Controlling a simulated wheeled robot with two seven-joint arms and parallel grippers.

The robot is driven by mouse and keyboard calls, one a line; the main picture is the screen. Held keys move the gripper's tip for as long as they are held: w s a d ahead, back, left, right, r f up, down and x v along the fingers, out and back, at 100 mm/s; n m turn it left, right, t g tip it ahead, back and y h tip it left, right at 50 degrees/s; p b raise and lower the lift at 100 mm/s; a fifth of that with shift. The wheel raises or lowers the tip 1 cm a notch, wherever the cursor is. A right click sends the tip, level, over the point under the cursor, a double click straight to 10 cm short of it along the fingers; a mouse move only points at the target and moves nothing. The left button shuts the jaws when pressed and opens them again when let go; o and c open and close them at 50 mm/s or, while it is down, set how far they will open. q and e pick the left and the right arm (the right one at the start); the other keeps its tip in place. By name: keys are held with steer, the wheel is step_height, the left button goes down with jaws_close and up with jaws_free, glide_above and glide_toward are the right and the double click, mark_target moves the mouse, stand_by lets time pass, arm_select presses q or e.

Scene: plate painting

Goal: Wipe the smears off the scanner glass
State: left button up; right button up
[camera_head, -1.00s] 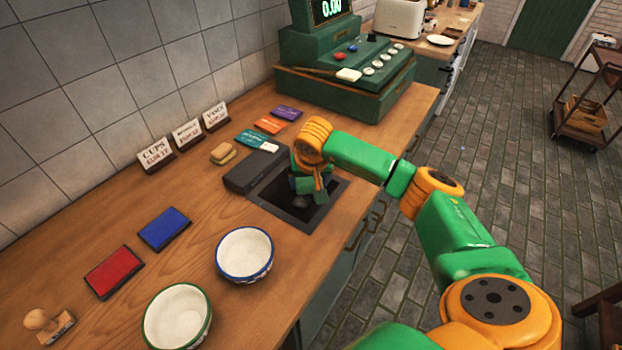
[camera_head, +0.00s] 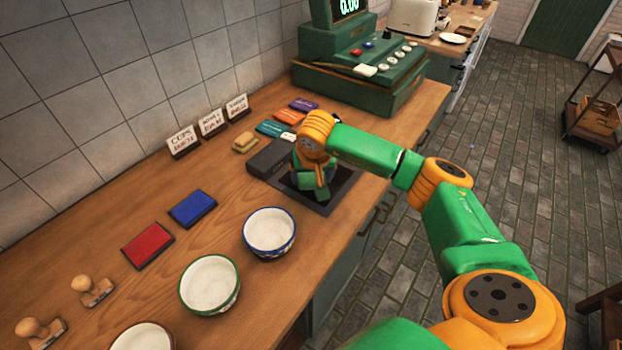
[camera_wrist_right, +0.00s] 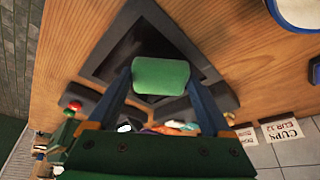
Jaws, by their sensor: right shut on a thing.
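The scanner (camera_head: 341,191) is a flat dark square plate set in the counter, with a raised dark box (camera_head: 268,156) along its back left side. Its dark glass (camera_wrist_right: 138,45) shows in the right wrist view. My right gripper (camera_head: 318,186) is over the glass, pointing down. It is shut on a green pad (camera_wrist_right: 160,76), held between two dark blue fingers. The pad is at or just above the glass; I cannot tell whether it touches. Part of the glass is hidden by the arm and pad. I cannot make out any smears. My left gripper is not in view.
A blue-rimmed bowl (camera_head: 270,232) and a green-rimmed bowl (camera_head: 209,284) stand left of the scanner. A yellow sponge-like block (camera_head: 245,142), small signs (camera_head: 183,141) and coloured cards (camera_head: 288,117) lie behind. A green cash register (camera_head: 365,75) stands beyond. The front left counter holds ink pads (camera_head: 148,245) and stamps (camera_head: 92,290).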

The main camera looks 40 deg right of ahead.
steer(key=shift+d+r+p, duration=0.3)
steer(key=shift+r+p, duration=0.3)
steer(key=shift+r, duration=0.35)
steer(key=shift+a+r+p, duration=0.15)
steer(key=shift+r+p, duration=1.1)
steer(key=shift+r, duration=0.4)
